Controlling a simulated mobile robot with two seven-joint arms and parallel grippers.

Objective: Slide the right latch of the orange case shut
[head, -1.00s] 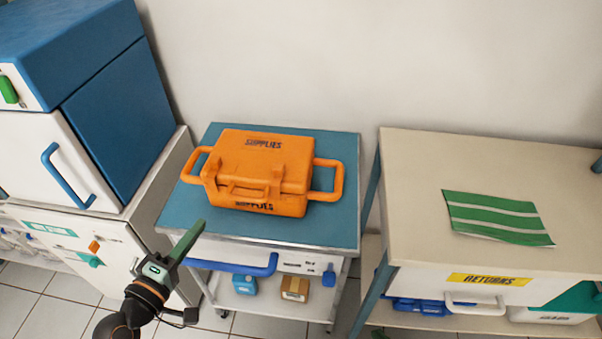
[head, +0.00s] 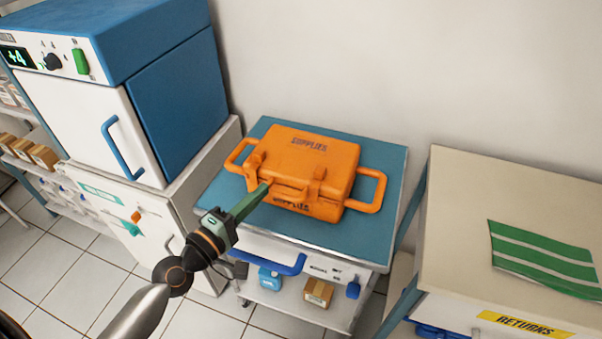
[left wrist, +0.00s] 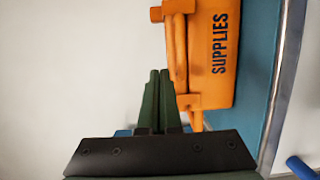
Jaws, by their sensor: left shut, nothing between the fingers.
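The orange case (head: 310,155), marked SUPPLIES, sits closed-looking on the blue top of a cart. Its right latch (head: 317,180) is an orange tab at the front right; I cannot tell how far it is slid. The left latch (head: 256,163) is at the front left, and a carry handle lies between them. My left gripper (head: 266,187) is shut and empty, its tips near the case's front left. In the left wrist view the shut fingers (left wrist: 160,74) point toward the orange case (left wrist: 212,60), contact unclear. My right gripper is not in view.
Orange side handles (head: 372,190) stick out from the case. The blue cart top (head: 385,155) has free room around it. A blue and white cabinet (head: 165,95) stands left. A cream table (head: 470,200) with a green striped cloth (head: 545,250) stands right.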

